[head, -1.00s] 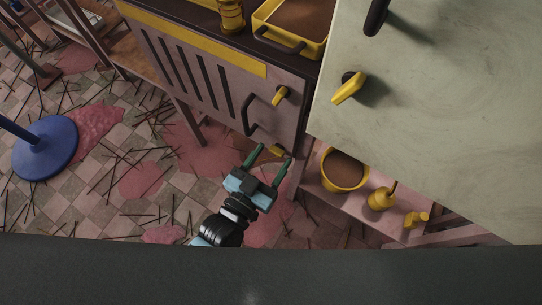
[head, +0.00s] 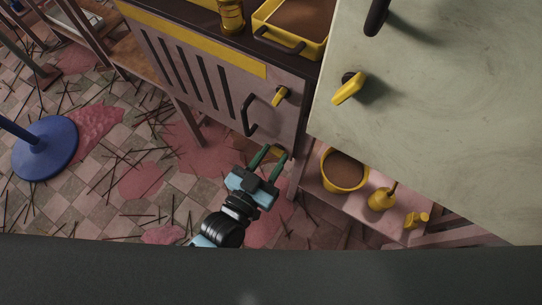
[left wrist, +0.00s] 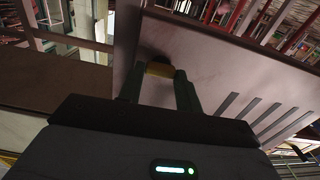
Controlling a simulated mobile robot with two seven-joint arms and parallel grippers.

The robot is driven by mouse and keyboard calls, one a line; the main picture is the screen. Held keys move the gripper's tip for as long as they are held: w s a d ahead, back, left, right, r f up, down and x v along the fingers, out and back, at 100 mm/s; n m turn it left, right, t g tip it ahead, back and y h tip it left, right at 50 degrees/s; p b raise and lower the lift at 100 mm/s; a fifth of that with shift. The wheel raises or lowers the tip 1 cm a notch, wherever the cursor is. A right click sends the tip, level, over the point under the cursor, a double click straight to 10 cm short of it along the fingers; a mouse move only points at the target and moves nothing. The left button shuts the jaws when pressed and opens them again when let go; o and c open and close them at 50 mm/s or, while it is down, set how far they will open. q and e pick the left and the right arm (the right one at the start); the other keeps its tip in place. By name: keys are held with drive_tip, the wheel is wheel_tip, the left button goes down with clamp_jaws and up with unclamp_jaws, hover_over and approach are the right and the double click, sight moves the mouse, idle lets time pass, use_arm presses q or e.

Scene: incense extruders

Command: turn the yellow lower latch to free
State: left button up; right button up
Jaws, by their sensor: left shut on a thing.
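The yellow lower latch (left wrist: 160,69) shows in the left wrist view as a short yellow piece between my fingertips, in front of a dark round spot on the pale cabinet door. My left gripper (head: 272,154) is at the lower edge of the slotted door (head: 205,80) in the head view, with its green fingers pointing up at the door. In the left wrist view the left gripper (left wrist: 160,85) is shut on the latch, one finger on each side. In the head view the latch is largely hidden by the fingers. My right gripper is not in view.
A yellow upper latch (head: 281,96) and a dark door handle (head: 249,115) sit above my gripper. A low shelf holds a yellow bowl (head: 345,187). Sticks litter the tiled floor.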

use_arm(q)
drive_tip(key=shift+n, duration=1.2)
drive_tip(key=n, duration=0.3)
drive_tip(key=shift+n+p, duration=0.3)
drive_tip(key=shift+p, duration=0.1)
drive_tip(key=n, duration=0.4)
drive_tip(key=shift+a+f, duration=0.1)
drive_tip(key=shift+n+b, duration=0.3)
drive_tip(key=shift+n, duration=1.2)
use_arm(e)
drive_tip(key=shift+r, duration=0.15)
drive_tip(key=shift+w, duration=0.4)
